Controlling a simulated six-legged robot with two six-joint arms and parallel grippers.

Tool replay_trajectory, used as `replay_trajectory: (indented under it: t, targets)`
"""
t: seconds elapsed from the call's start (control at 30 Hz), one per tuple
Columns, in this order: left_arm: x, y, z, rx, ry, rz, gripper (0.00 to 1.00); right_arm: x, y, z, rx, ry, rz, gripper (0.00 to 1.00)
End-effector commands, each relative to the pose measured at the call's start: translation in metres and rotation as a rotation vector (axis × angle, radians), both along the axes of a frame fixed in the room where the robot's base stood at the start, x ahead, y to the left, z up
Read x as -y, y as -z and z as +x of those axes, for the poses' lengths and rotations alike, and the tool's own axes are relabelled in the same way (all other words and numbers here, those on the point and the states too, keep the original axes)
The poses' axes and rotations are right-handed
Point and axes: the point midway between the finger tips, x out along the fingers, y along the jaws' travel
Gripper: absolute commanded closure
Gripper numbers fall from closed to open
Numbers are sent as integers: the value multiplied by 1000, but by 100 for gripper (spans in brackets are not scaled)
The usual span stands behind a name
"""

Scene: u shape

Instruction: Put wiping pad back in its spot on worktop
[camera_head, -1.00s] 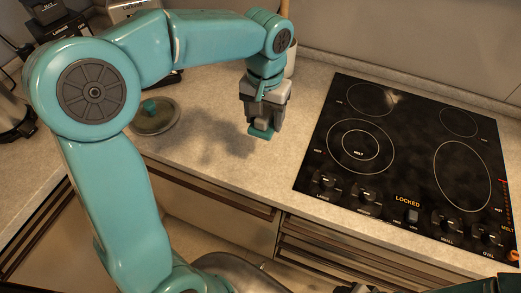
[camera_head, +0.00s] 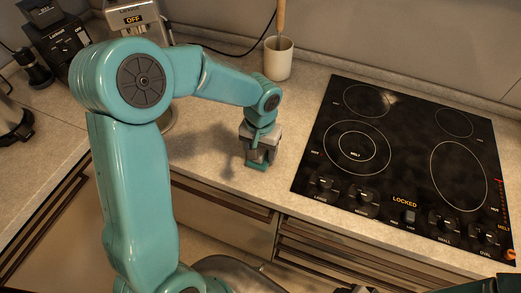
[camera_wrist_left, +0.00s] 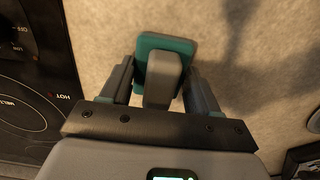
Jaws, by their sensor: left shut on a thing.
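The wiping pad (camera_wrist_left: 178,43) has a teal base and a grey grip block. In the left wrist view it sits between the fingers of my left gripper (camera_wrist_left: 160,88), which is shut on the grey part. In the head view my left gripper (camera_head: 260,155) points down over the worktop (camera_head: 207,150), left of the cooktop. The pad's teal base (camera_head: 256,166) shows below the fingers, close to the worktop surface. I cannot tell whether it touches the surface.
A black cooktop (camera_head: 405,165) lies to the right, with knobs along its front. A white mug (camera_head: 279,60) with a wooden handle in it stands behind the gripper. Coffee machines (camera_head: 137,22) stand at the back left. The worktop around the pad is clear.

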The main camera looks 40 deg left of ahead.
Motion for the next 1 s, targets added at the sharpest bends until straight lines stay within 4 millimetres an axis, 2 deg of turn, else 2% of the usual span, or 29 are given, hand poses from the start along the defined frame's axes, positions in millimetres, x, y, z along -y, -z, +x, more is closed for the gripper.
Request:
replay_trajectory:
  t: [0.13, 0.17, 0.2, 0.23, 0.47, 0.63, 1.0]
  targets:
    - [0, 5, 0, 0, 1, 0, 68, 0, 6, 0, 0, 0, 0, 57]
    - [0, 3, 0, 0, 1, 0, 29, 0, 4, 0, 0, 0, 0, 57]
    - [0, 3, 0, 0, 1, 0, 16, 0, 4, 0, 0, 0, 0, 57]
    - [0, 3, 0, 0, 1, 0, 14, 0, 4, 0, 0, 0, 0, 57]
    - [0, 3, 0, 0, 1, 0, 14, 0, 3, 0, 0, 0, 0, 57]
    - [0, -8, 1, 3, 1, 1, 14, 0, 0, 0, 0, 0, 0, 57]
    - [0, -90, 1, 5, 2, 0, 14, 0, 1, 0, 0, 0, 0, 57]
